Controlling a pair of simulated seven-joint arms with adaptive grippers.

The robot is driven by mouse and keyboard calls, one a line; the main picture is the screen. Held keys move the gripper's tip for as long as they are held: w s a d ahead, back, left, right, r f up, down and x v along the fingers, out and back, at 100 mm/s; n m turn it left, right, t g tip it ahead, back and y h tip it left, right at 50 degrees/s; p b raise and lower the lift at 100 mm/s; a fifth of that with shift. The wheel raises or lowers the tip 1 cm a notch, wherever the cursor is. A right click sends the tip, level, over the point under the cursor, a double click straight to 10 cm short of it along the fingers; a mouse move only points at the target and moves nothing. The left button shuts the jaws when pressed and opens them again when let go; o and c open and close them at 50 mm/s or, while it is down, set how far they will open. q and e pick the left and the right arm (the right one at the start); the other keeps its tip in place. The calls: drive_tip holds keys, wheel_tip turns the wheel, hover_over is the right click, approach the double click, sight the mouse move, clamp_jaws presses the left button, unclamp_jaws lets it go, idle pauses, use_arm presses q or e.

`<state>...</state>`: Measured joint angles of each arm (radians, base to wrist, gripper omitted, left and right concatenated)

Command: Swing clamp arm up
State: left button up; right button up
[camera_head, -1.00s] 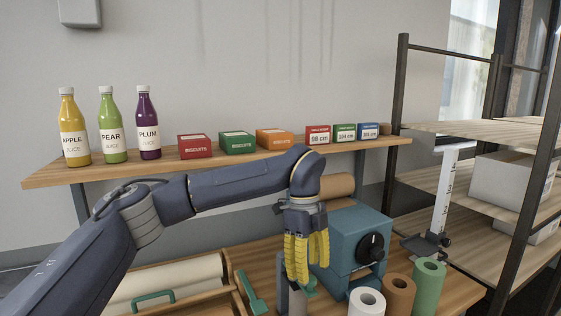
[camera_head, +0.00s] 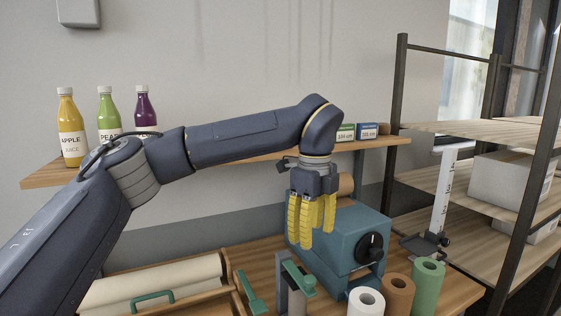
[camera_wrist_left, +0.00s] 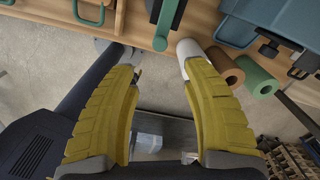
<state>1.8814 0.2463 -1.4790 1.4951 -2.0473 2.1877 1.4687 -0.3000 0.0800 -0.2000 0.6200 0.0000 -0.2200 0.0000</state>
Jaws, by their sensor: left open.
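The green clamp arm (camera_head: 299,278) shows at the front of the wooden bench, beside a grey upright post (camera_head: 282,272). It looks tilted; how it joins the post is hard to make out. A green bar (camera_wrist_left: 167,20), likely the same arm, shows at the top of the left wrist view. My left gripper (camera_head: 313,240), with yellow ribbed fingers, is above the clamp arm, pointing down, open and empty. In the left wrist view its fingers (camera_wrist_left: 160,75) are spread with nothing between them. My right gripper is in neither view.
A teal box with a black knob (camera_head: 345,255) stands right behind the clamp. White (camera_head: 366,302), brown (camera_head: 397,295) and green (camera_head: 428,288) rolls stand to its right. Another green piece (camera_head: 252,292) and a tray edge (camera_head: 235,268) lie left. A shelf (camera_head: 55,175) runs behind.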

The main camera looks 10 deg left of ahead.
use_arm(q)
drive_tip(key=s+a+r+m+g+h, duration=0.2)
drive_tip(key=s+r+m+g+h, duration=0.2)
drive_tip(key=r, duration=0.5)
drive_tip(key=s+a+r+m+g+h, duration=0.3)
drive_tip(key=s+r+m+g+h, duration=0.2)
drive_tip(key=s+r, duration=0.4)
drive_tip(key=shift+r+h, duration=0.3)
drive_tip(key=shift+h, duration=0.2)
drive_tip(key=shift+s+a, duration=0.1)
drive_tip(key=shift+s, duration=0.05)
